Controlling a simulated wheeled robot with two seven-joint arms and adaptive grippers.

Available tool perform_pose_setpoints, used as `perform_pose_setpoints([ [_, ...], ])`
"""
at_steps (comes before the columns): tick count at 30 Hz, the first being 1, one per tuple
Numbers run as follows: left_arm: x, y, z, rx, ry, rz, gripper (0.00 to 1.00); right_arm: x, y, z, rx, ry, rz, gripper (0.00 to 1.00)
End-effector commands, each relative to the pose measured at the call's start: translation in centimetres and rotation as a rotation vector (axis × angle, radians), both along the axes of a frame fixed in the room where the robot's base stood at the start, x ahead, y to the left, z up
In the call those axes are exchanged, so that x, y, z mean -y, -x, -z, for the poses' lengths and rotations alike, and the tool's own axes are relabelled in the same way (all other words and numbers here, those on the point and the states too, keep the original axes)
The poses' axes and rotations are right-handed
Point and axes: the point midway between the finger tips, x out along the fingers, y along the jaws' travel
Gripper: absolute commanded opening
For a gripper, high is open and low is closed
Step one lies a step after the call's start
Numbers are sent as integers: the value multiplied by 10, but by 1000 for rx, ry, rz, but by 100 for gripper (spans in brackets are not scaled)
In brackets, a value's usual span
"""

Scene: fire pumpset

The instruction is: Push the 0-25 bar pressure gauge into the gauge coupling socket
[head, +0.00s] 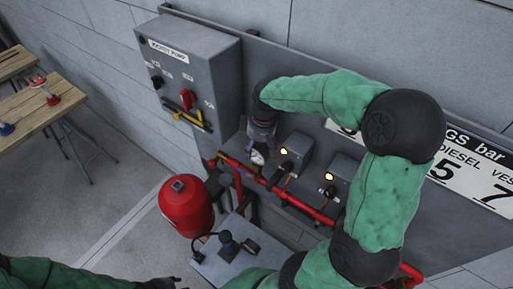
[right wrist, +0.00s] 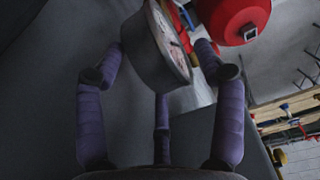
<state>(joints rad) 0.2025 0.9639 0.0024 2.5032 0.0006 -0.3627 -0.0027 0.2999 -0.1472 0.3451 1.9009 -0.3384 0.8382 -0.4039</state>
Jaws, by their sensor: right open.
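The pressure gauge (right wrist: 166,46), round with a grey case and pale dial, shows between the fingers of my right gripper (right wrist: 160,70) in the right wrist view. The purple fingers are spread around it and open; I cannot tell whether any finger touches it. In the head view the gauge (head: 257,157) is a small pale disc just below my right gripper (head: 261,146), by the red pipe. I cannot make out the coupling socket. My left gripper (head: 165,284) shows only in part at the bottom edge, and its fingers are not clear.
A grey control box (head: 190,75) with knobs and a yellow-red handle stands left of my right gripper. The red pipe (head: 275,188) and two small boxes with lit lamps (head: 297,150) are close by. A red tank (head: 186,207) is below. A wooden table (head: 45,100) stands far left.

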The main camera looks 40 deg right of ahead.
Motion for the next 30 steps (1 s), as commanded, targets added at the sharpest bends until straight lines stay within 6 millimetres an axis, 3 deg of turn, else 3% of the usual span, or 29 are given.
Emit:
perform_pose_setpoints([
  [9, 0, 0, 0, 0, 0, 0, 40, 3, 8, -64, 6, 2, -1, 70],
  [15, 0, 0, 0, 0, 0, 0, 40, 3, 12, -90, 3, 0, -1, 70],
  [30, 0, 0, 0, 0, 0, 0, 40, 4, 14, -99, 1, 0, 0, 70],
])
